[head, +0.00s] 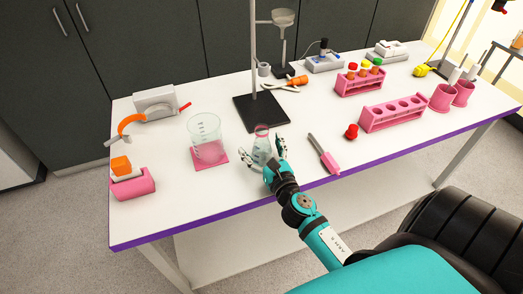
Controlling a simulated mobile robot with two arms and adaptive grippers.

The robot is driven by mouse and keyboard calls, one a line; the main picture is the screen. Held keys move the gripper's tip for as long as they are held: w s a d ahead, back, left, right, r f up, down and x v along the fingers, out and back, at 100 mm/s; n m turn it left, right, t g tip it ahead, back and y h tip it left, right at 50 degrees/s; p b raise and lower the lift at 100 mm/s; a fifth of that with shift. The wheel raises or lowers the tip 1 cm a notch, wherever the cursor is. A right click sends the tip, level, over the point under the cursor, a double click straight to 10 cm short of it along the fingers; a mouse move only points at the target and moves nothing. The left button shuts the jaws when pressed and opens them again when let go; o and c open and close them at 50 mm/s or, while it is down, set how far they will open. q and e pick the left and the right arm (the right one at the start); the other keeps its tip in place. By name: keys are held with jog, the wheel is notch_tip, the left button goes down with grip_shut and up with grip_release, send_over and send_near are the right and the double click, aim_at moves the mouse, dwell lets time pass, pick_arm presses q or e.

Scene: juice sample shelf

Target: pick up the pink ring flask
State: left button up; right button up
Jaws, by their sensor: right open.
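The flask (261,148) is a small clear conical vessel with a pink ring at its neck, upright on the white table (240,190) just in front of the black stand base. My right gripper (265,152) reaches in from the front with its fingers spread, one on the left of the flask and one on the right. The flask stands between or just beyond the fingers; contact cannot be told. The gripper hides the flask's lower front. My left gripper is out of view.
A beaker (205,128) on a pink mat stands left of the flask. The stand (260,112) rises close behind it. A pink-handled tool (323,153) and a red cap (351,131) lie to the right. Pink racks (392,120) stand farther right.

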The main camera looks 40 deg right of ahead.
jog(key=shift+c, duration=0.9)
jog(key=c, duration=1.5)
